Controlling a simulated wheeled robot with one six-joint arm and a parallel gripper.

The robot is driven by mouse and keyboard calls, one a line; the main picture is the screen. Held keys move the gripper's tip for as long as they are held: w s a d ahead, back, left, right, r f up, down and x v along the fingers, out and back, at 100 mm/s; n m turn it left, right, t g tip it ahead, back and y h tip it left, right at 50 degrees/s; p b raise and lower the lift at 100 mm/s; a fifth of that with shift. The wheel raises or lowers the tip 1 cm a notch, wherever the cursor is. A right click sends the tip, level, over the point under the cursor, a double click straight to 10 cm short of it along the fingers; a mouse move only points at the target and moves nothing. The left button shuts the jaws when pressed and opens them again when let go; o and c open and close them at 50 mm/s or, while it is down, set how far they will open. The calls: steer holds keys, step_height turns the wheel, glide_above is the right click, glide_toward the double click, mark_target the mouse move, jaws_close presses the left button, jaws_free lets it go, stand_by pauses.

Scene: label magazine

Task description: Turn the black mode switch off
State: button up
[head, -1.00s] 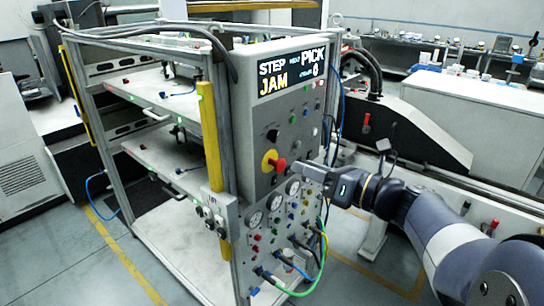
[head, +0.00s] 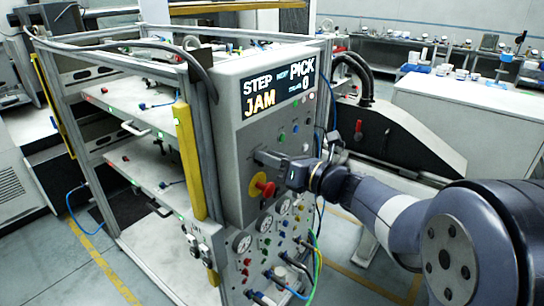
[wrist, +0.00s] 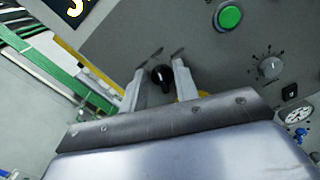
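The black mode switch (wrist: 161,76) is a small black knob on the grey panel (wrist: 215,55). In the wrist view it sits between the two fingers of my gripper (wrist: 159,88), with a gap visible on each side. My gripper is open, its fingers pointing at the panel and straddling the knob. Contact with the panel cannot be told. In the head view my gripper (head: 268,158) is at the panel front below the display, and it hides the switch.
A red emergency button on a yellow disc (head: 262,187) lies just below my gripper. A green button (wrist: 229,17) and a grey dial (wrist: 270,67) are to the right in the wrist view. The display (head: 278,92) reads STEP JAM, PICK 0. Gauges and cables fill the lower panel.

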jaws_close()
steer(key=shift+f+n+b, duration=0.15)
steer(key=shift+n+b, duration=0.15)
steer(key=shift+b, duration=0.4)
steer(key=n+b, duration=0.2)
steer(key=shift+s+f+b, duration=0.1)
steer(key=shift+s+b, duration=0.05)
steer(key=shift+b, duration=0.25)
steer(key=n+b, duration=0.4)
steer(key=b, duration=0.1)
steer(key=shift+s+a+f+n+b, duration=0.1)
steer(key=shift+s+a+n+b, duration=0.1)
steer(key=shift+n+b, duration=0.15)
steer(key=n+b, duration=0.2)
steer(key=b, duration=0.1)
steer(key=n+b, duration=0.3)
steer(key=shift+s+a+f+n, duration=0.1)
steer(key=shift+s+a+n, duration=0.05)
steer(key=shift+n, duration=0.1)
steer(key=n+b, duration=0.3)
steer(key=b, duration=0.1)
steer(key=shift+s, duration=0.1)
steer(key=shift+a+n+b, duration=0.1)
steer(key=shift+n+b, duration=0.75)
steer(key=shift+n, duration=0.05)
